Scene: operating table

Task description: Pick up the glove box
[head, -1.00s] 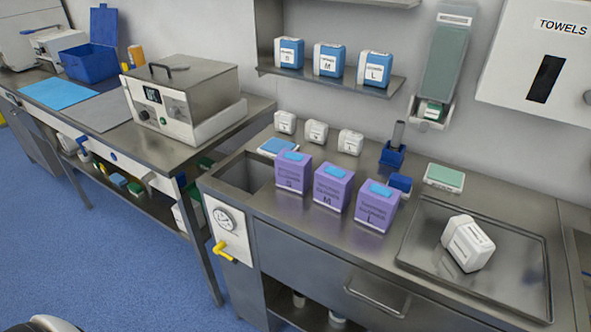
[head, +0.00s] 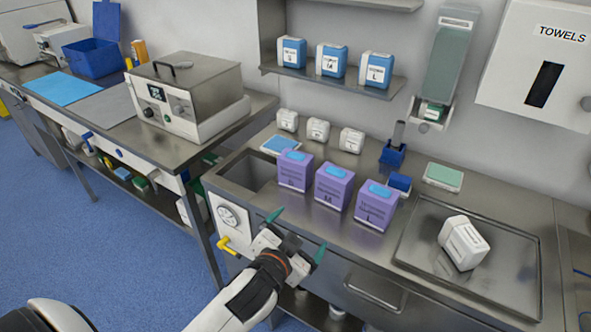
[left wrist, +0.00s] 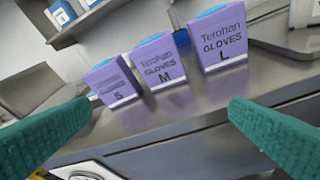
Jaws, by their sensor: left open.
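Three purple glove boxes with blue tops stand upright in a row on the steel counter. In the head view they are the S box (head: 295,171), the M box (head: 333,186) and the L box (head: 376,207). The left wrist view shows the S box (left wrist: 113,82), the M box (left wrist: 158,63) and the L box (left wrist: 218,40) with readable labels. My left gripper (head: 296,238) is open and empty, in front of the counter's front edge and apart from the boxes. Its green fingers (left wrist: 160,122) frame the lower wrist view. My right gripper is not in view.
A sink basin (head: 245,171) lies left of the boxes. A steel tray (head: 510,283) at right holds a tilted white container (head: 464,243). Small white containers (head: 318,130) and a blue holder (head: 393,154) stand behind. A shelf (head: 340,81) hangs above. A gauge (head: 229,215) and drawer handle (head: 374,295) are at the front.

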